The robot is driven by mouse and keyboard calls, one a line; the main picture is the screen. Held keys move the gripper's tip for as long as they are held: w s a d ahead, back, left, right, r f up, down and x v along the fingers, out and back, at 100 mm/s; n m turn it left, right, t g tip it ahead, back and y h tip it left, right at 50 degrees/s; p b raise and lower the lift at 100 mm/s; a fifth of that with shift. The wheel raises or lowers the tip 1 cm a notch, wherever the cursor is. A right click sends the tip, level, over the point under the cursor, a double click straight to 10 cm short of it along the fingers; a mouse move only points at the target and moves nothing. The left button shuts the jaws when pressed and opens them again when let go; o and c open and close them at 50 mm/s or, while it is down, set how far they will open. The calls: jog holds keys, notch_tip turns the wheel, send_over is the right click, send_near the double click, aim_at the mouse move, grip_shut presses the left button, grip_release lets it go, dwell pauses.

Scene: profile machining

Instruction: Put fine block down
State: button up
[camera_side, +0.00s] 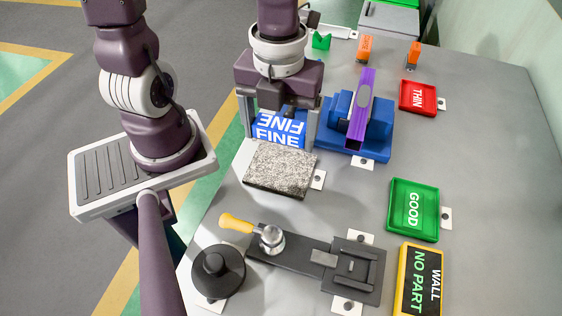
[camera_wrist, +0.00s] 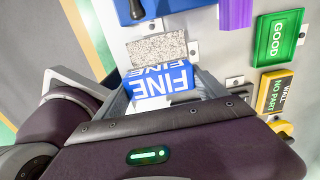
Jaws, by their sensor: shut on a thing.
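The fine block (camera_side: 280,129) is blue with white FINE lettering on more than one face. My gripper (camera_side: 281,138) is shut on it, with one finger at each side. The block is upright beyond the grey speckled slab (camera_side: 281,169). I cannot tell whether its underside touches the bench. In the wrist view the fine block (camera_wrist: 162,80) sits between the fingers, and the speckled slab (camera_wrist: 157,48) shows just past it.
A blue fixture holding a purple profile (camera_side: 360,110) stands close on the right. A black clamp plate (camera_side: 320,262) with a yellow-handled tool (camera_side: 270,238) and a round black piece (camera_side: 218,271) are in front. Red THIN (camera_side: 418,97) and green GOOD (camera_side: 413,209) trays lie right.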

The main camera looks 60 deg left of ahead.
aim_at(280, 170)
jog(key=shift+f, duration=3.8)
jog(key=shift+f, duration=0.15)
jog(key=o, duration=1.7)
